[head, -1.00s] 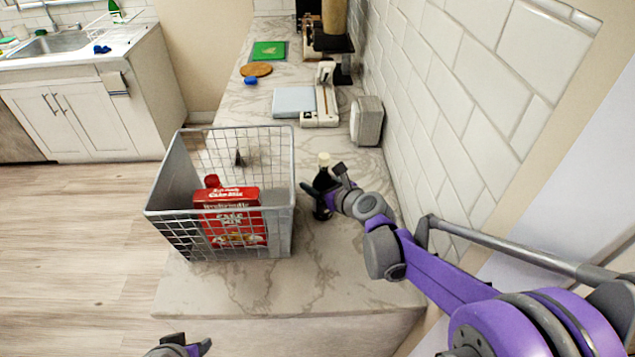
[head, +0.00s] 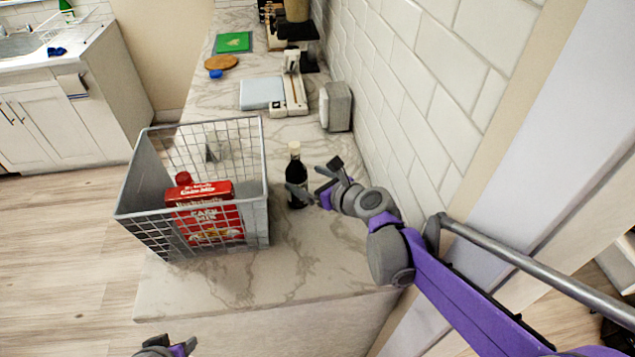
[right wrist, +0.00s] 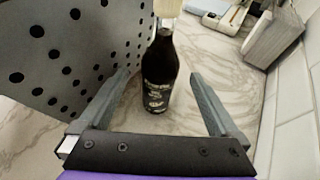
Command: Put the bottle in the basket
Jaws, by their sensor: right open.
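A dark bottle (head: 296,180) with a cream cap stands upright on the marble counter, just right of the basket. In the right wrist view the bottle (right wrist: 160,72) stands ahead between the open fingers. My right gripper (head: 318,180) is open and empty, close to the bottle's right side in the head view. The grey wire basket (head: 262,160) stands on the counter and holds a red cake mix box (head: 210,215) and a red-capped item (head: 183,179). Its perforated side (right wrist: 45,50) fills the left of the right wrist view. My left gripper (head: 168,348) shows only partly at the bottom edge.
A tiled wall (head: 400,110) runs along the right of the counter. Farther back are a grey box-shaped item (head: 337,106), a white scale-like device (head: 290,93), a round wooden board (head: 221,62) and a green board (head: 234,42). The counter front (head: 240,285) is clear.

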